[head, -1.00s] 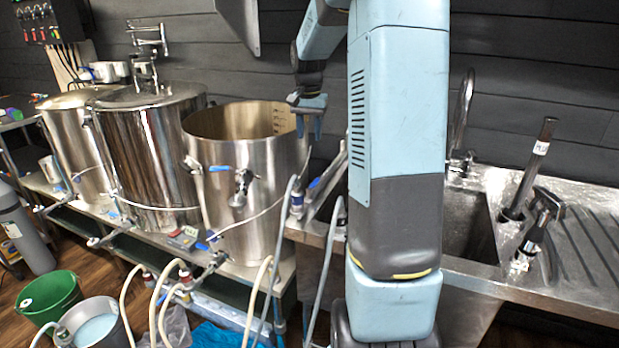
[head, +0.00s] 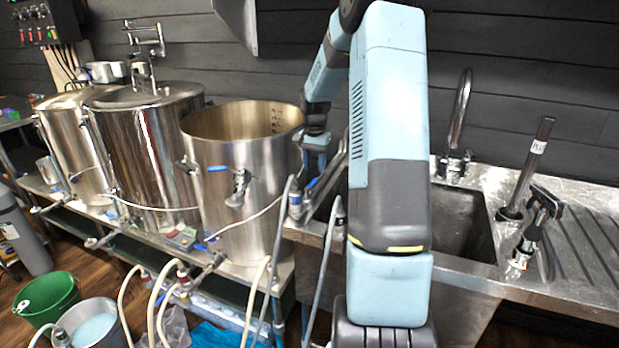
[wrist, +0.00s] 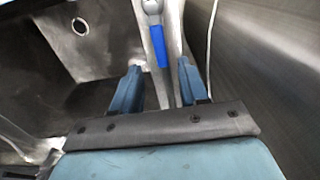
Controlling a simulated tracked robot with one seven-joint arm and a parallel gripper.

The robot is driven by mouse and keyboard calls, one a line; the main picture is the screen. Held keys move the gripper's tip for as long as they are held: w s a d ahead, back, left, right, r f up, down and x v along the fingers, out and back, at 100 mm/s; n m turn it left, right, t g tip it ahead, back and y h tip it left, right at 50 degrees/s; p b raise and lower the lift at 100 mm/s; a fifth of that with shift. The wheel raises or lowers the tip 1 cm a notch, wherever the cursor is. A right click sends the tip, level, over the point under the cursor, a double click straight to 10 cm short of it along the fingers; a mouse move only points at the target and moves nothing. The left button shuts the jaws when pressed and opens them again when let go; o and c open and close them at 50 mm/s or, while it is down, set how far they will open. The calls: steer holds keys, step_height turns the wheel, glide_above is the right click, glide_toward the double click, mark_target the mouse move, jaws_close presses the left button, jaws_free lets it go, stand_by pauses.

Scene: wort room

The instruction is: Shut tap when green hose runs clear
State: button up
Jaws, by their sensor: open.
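A tap with a blue lever (wrist: 158,46) and a metal body (wrist: 152,8) shows at top centre in the wrist view. My gripper (wrist: 158,68) is open and empty, and the lever's near end appears between its two fingertips. I cannot tell how far beyond the fingertips the lever lies. In the head view my gripper (head: 316,166) points down between the right-hand kettle and the sink, near a small blue part (head: 313,183). No hose in view looks clearly green; cream hoses (head: 160,303) and grey hoses (head: 279,250) hang in front. I cannot see what runs through them.
The steel kettle (head: 222,150) stands close on the left of my gripper. The sink (head: 462,222) is on the right, with tools (head: 524,175) on its drainer. A green bucket (head: 48,297) and a grey bucket holding pale liquid (head: 92,328) stand on the floor.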

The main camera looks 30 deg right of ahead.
mark_target(314, 181)
steer(key=shift+f, duration=2.3)
steer(key=shift+c, duration=0.2)
jaws_close()
